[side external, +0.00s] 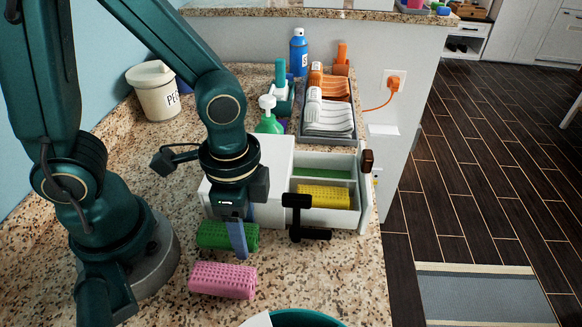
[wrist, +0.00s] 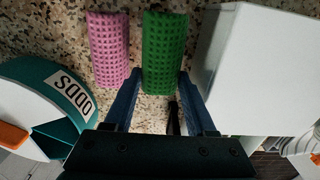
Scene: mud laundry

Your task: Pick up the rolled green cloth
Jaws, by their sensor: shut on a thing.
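The rolled green cloth (side external: 212,236) lies on the speckled counter beside the white drawer unit. My gripper (side external: 239,250) points down at it, with one blue finger in front of the roll in the side view. In the wrist view the green roll (wrist: 164,45) has its near end between the two fingers of my gripper (wrist: 160,76), which is shut on it. The roll appears to rest on the counter still. Its underside is hidden.
A pink rolled cloth (side external: 222,281) lies parallel, close to the green one. The white unit (side external: 277,168) has an open drawer holding yellow (side external: 324,196) and green cloths. A teal bin marked ODDS (wrist: 25,85) stands nearby.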

